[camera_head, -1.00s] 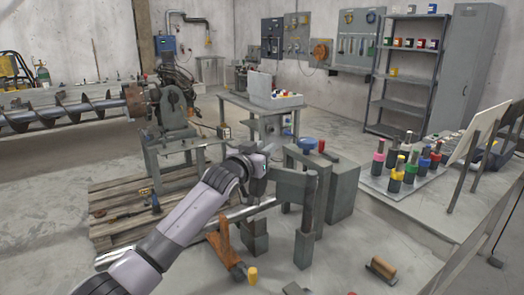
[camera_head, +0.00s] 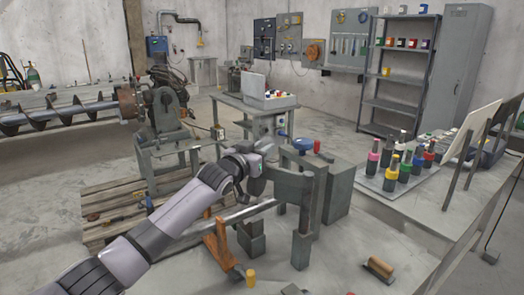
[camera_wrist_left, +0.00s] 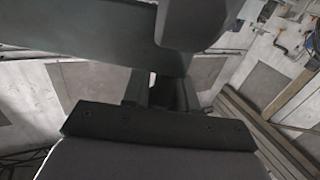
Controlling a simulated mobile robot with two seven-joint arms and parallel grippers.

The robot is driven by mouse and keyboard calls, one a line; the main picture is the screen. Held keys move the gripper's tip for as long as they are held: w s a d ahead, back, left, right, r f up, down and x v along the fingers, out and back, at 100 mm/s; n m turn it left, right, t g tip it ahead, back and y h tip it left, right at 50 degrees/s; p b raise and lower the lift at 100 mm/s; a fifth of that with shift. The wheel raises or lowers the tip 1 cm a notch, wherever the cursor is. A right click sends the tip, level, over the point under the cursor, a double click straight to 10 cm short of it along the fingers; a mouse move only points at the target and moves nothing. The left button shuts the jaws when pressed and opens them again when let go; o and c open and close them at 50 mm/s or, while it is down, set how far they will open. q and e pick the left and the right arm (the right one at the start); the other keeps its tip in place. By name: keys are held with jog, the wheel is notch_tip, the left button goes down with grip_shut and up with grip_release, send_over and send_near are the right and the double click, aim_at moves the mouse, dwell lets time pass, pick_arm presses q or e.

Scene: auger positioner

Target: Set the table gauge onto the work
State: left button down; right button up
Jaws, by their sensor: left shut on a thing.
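A grey angular piece, which looks like the table gauge (camera_head: 292,188), has a flat horizontal arm and an upright post standing at its right end. My left gripper (camera_head: 262,172) is shut at the left end of that arm. In the left wrist view a dark grey bar (camera_wrist_left: 100,30) crosses the top, in front of the fingers (camera_wrist_left: 165,90). A bright metal rod (camera_head: 248,211), perhaps the work, slopes up to the right below my left gripper. I cannot tell whether gauge and rod touch. My right gripper is not in view.
Grey blocks (camera_head: 251,240) stand under the rod, beside an orange stand (camera_head: 218,243). A tall grey block (camera_head: 338,192) stands right behind the post. A wooden-handled trowel (camera_head: 379,268) and a yellow piece (camera_head: 250,277) lie in front. Coloured bottles stand on a tray (camera_head: 372,183) at the right.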

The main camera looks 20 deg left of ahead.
pick_arm(q)
jog(key=shift+w+d+r+m+g+h, duration=0.15)
jog(key=shift+d+m+h, duration=0.1)
jog(key=shift+d+h, duration=0.25)
jog(key=shift+w+d+r+m+g+h, duration=0.15)
jog(key=shift+d+m+h, duration=0.1)
jog(key=shift+d+h, duration=0.2)
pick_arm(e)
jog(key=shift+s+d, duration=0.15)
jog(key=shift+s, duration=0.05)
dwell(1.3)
pick_arm(q)
jog(key=c, duration=1.2)
grip_release()
jog(key=shift+s+f, duration=0.1)
jog(key=o, duration=0.3)
jog(key=shift+d, duration=0.25)
jog(key=shift+a, duration=0.1)
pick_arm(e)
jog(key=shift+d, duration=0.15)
pick_arm(q)
jog(key=shift+r, duration=0.2)
jog(key=shift+f, duration=0.1)
